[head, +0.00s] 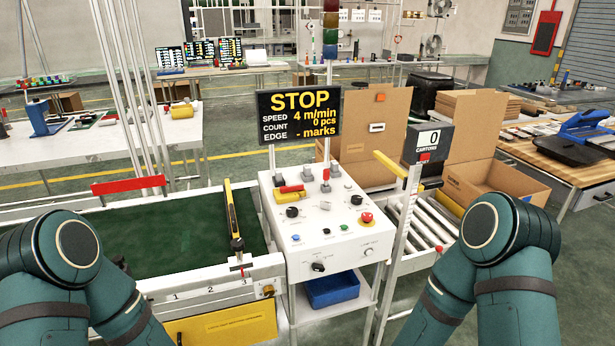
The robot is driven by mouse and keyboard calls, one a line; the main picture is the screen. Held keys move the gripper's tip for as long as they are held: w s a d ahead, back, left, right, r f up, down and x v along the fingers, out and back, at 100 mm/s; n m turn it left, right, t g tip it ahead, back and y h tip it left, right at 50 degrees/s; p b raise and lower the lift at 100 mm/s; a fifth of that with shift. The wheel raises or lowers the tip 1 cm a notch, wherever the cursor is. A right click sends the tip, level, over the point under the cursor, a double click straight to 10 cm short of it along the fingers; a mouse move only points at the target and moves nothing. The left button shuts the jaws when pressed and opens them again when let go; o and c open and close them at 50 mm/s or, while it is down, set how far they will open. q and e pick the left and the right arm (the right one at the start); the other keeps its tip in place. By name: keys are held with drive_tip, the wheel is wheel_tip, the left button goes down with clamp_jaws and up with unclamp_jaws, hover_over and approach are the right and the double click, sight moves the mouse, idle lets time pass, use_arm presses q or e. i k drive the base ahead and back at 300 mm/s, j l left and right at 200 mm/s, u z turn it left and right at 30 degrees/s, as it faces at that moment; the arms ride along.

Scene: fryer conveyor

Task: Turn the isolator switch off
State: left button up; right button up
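A white control box (335,225) stands in the middle, beside the green conveyor belt. No label marks the isolator switch, so I cannot tell which control it is. A black rotary knob (318,267) sits on the box's front face. Black knobs (292,211), a blue button (296,238) and a red mushroom button on yellow (367,217) are on its top. A small yellow and dark fitting (268,290) is on the conveyor frame left of the box. Both my teal arms show at the lower left and right; their grippers are outside the picture.
A black display (299,116) above the box reads STOP. The green belt (150,240) lies left, with a yellow-black bar over it. A roller track (420,225), an upright scale and an open carton (497,186) stand right. A blue bin (332,289) sits below the box.

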sight(288, 188)
drive_tip(key=i+j, duration=0.5)
drive_tip(key=j, duration=0.15)
drive_tip(key=i+j+z, duration=0.15)
drive_tip(key=z, duration=0.25)
drive_tip(key=i+j+z, duration=0.1)
drive_tip(key=j+z, duration=0.3)
drive_tip(key=l, duration=0.05)
